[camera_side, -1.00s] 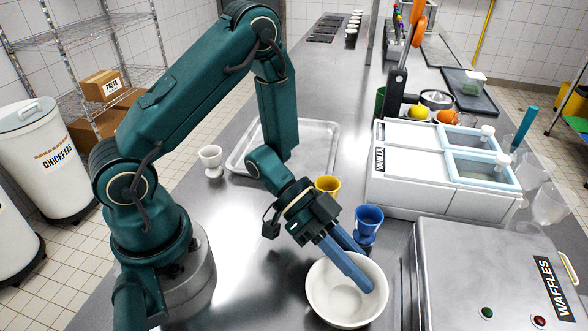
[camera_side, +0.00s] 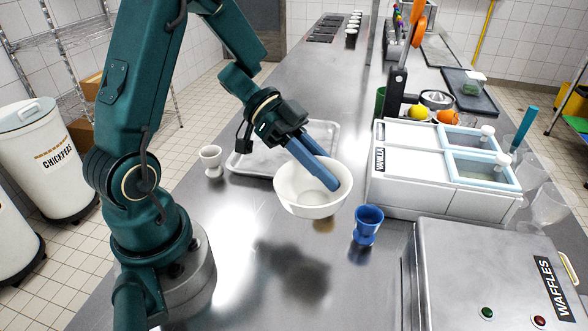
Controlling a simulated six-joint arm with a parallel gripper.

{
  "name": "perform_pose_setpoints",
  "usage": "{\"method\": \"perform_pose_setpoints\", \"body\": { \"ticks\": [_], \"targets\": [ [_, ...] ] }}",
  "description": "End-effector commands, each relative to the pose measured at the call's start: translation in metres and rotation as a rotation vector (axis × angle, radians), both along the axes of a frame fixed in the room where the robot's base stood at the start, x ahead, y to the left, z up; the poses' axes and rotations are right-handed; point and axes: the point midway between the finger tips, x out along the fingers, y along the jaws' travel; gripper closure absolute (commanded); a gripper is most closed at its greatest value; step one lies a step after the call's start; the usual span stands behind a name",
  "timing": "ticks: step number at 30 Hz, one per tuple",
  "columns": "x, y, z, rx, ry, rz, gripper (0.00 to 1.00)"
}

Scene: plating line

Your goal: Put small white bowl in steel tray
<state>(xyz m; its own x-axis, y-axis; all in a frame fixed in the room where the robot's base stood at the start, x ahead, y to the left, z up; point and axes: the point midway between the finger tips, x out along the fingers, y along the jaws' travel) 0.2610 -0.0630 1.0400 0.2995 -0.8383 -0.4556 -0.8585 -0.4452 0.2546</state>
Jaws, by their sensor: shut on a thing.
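The small white bowl (camera_side: 305,203) is off the counter, held near the picture's middle. My gripper (camera_side: 326,188) has blue fingers and is shut on the bowl's right wall. The bowl looks roughly upright, and its shadow falls on the counter below and to the left. The steel tray (camera_side: 243,163) lies flat on the counter behind and to the left of the bowl. My arm and the bowl hide part of the tray; the part that shows looks empty.
A white egg-cup-shaped cup (camera_side: 211,160) stands left of the tray. A blue cup (camera_side: 367,225) stands right of the bowl. A yellow cup is mostly hidden behind the bowl. The white vanilla tub unit (camera_side: 415,195) and the waffle maker (camera_side: 480,270) fill the right side. The front counter is clear.

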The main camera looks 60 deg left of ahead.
Motion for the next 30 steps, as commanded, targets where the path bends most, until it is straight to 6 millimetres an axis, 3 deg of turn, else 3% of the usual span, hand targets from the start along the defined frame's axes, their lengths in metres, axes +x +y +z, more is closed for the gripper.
{"method": "perform_pose_setpoints", "body": {
  "ticks": [5, 9, 13, 18, 21, 25, 30],
  "targets": [
    [0.047, 0.027, -0.003, 0.005, 0.008, 0.246, 1.00],
    [0.092, 0.080, -0.005, 0.005, 0.016, 0.572, 1.00],
    [0.116, 0.142, -0.007, 0.002, 0.027, 0.884, 1.00],
    [0.120, 0.220, -0.012, 0.000, 0.041, 1.229, 1.00],
    [0.115, 0.253, -0.014, -0.004, 0.046, 1.366, 1.00],
    [0.106, 0.278, -0.016, -0.005, 0.052, 1.458, 1.00],
    [0.100, 0.286, -0.033, -0.012, 0.069, 1.480, 1.00]
  ]
}}
